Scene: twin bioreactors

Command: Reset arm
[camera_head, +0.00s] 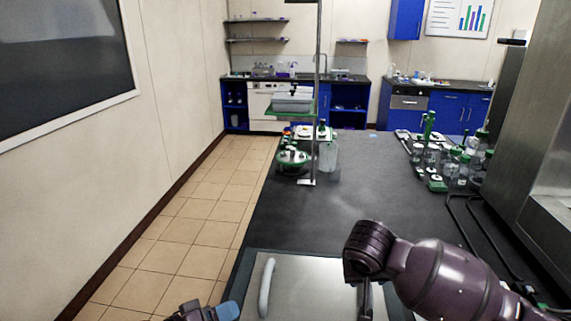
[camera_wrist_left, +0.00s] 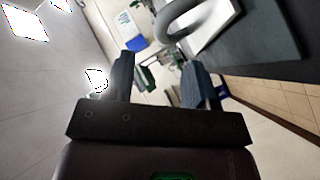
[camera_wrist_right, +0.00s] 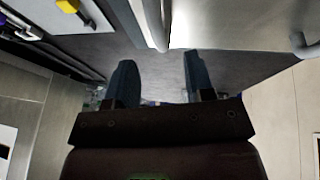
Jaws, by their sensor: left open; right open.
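My left gripper (camera_head: 212,311) shows at the bottom edge of the head view, over the near left corner of the black bench. In the left wrist view its two fingers (camera_wrist_left: 160,80) stand apart with nothing between them. In the right wrist view the right gripper's fingers (camera_wrist_right: 157,78) are spread and empty. Neither gripper touches anything that I can see.
A metal lid or tray (camera_head: 310,283) with a pale handle (camera_head: 266,287) lies at the near bench edge. Green-capped bottles (camera_head: 455,165) stand at the right, beside a steel cabinet (camera_head: 545,170). A stand (camera_head: 317,110) rises at the far left. The middle black benchtop (camera_head: 355,195) is clear.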

